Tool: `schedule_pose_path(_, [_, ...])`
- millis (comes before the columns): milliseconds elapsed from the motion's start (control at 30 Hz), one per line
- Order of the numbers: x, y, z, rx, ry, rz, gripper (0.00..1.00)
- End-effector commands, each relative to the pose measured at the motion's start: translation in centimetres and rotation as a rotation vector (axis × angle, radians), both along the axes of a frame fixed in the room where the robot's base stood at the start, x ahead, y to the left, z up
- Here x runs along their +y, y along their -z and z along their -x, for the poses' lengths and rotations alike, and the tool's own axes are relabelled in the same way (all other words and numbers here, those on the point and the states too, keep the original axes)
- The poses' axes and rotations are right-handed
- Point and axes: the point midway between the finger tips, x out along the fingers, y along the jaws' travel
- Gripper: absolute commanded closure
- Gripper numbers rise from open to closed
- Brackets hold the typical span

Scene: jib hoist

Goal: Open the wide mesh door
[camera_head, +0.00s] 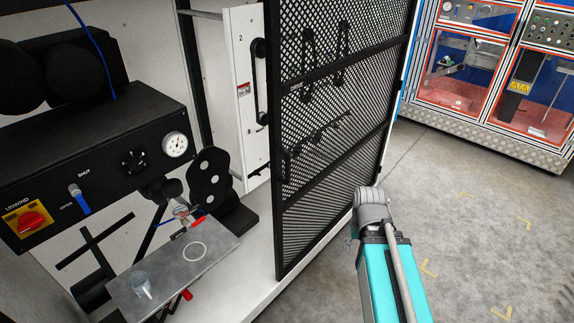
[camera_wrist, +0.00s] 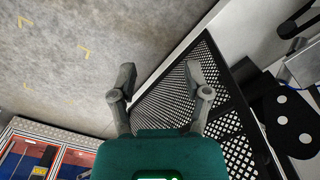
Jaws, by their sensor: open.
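The wide mesh door (camera_head: 330,130) is a tall black-framed panel of black mesh with cross bars. It stands upright to the right of the machine's interior in the head view. I cannot tell how far it is swung. In the wrist view the mesh door (camera_wrist: 235,125) runs diagonally on the right, beside and behind my right finger. My gripper (camera_wrist: 160,78) is open, its two fingers spread, with nothing held between them. Floor and the door's edge region show between the fingers; contact cannot be told.
A black control box (camera_head: 100,165) with a gauge and a red knob is at left. A metal plate (camera_head: 175,262) sits below it. A red-framed cabinet (camera_head: 495,75) stands at the back right. The grey floor (camera_head: 470,225) at right is clear.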

Motion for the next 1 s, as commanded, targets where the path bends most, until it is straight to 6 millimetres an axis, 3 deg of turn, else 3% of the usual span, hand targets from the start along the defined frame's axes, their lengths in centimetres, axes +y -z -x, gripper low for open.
schedule_pose_path(467, [0.2,0.7,-1.1,-0.017,0.091,-0.081,0.38])
schedule_pose_path(767, [4.6,1.6,-5.1,-0.020,0.434,-0.405,0.38])
schedule_pose_path(1000, [8.4,0.4,-9.4,0.087,0.799,-0.758,0.38])
